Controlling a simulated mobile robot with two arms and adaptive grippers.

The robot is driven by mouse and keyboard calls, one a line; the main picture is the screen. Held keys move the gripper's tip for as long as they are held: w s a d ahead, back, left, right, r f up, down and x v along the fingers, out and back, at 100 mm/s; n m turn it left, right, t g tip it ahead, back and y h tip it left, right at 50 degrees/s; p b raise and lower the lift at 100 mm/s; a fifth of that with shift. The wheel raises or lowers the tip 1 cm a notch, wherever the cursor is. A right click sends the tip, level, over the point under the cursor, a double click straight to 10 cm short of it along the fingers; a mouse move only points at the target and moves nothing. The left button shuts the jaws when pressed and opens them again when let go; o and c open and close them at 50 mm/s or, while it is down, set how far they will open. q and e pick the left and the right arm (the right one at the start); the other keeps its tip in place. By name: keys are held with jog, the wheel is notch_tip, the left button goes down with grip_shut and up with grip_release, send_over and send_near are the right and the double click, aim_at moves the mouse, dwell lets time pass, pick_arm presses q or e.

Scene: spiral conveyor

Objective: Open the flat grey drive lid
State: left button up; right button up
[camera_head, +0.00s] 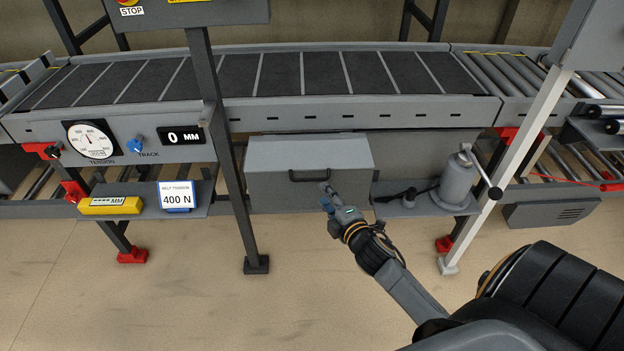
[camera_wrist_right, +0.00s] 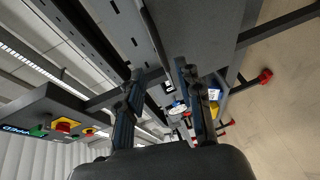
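The flat grey drive lid (camera_head: 308,152) lies closed on a grey box under the conveyor in the head view. A dark bar handle (camera_head: 309,179) sits at its front edge. My right gripper (camera_head: 326,195) is just below the right end of this handle; I cannot tell whether it touches. In the right wrist view, the two fingers of my right gripper (camera_wrist_right: 158,75) stand apart with nothing clearly held between them. A grey panel and a long dark bar pass close beyond the fingertips there. My left gripper is not in view.
A dark post (camera_head: 222,130) stands left of the box and a light post (camera_head: 510,165) to the right. A grey cylinder with a lever (camera_head: 457,183) stands on a shelf to the right. The 400 N sign (camera_head: 177,196) is to the left. The floor in front is clear.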

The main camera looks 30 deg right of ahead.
aim_at(312, 181)
jog(key=x, duration=0.9)
jog(key=shift+w+a+f, duration=0.1)
jog(key=shift+w, duration=0.1)
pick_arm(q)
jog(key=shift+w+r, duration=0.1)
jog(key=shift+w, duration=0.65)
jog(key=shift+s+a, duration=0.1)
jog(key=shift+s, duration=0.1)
pick_arm(e)
grip_shut()
